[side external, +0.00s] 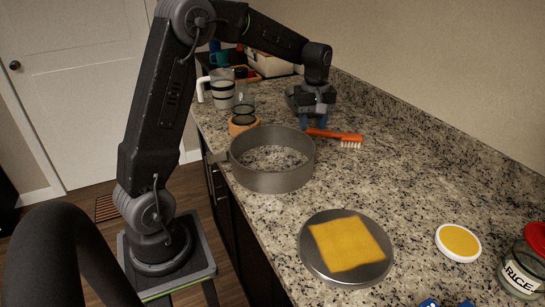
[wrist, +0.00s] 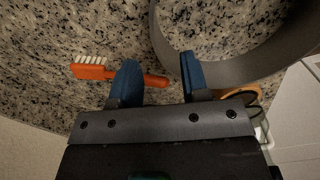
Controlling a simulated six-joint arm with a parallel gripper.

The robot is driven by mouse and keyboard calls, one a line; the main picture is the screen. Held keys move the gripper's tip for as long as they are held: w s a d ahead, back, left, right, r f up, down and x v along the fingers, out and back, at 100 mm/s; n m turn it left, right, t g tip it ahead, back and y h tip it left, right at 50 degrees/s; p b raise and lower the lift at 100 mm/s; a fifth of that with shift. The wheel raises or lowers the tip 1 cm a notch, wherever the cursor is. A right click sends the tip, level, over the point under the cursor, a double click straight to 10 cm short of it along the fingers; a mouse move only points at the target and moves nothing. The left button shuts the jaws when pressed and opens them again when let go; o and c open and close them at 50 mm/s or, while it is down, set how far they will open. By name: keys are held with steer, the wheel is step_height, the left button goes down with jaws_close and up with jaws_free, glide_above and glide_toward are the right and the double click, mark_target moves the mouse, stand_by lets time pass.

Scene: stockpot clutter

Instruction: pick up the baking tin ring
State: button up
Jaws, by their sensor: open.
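The baking tin ring (side external: 272,180) is a grey, open metal ring lying flat on the granite counter near its front edge. Speckled stone shows through its middle. In the wrist view its curved wall (wrist: 238,70) enters from the top right, partly hidden by the right finger. My gripper (side external: 314,122) is above the counter, behind and right of the ring, with blue fingertips pointing down. In the wrist view my gripper (wrist: 160,66) is open, with nothing held. The ring's near wall lies close to the right finger; I cannot tell whether they touch.
An orange brush (side external: 338,137) lies beneath my gripper. A round metal lid (side external: 310,262) with a yellow cloth (side external: 345,243) lies in front. A rice jar (side external: 520,275) stands right.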

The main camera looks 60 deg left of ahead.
mark_target(310, 152)
steer(key=f, duration=1)
steer(key=shift+w+a+f, duration=0.1)
steer(key=shift+w+f, duration=0.05)
steer(key=shift+w, duration=0.05)
jaws_close()
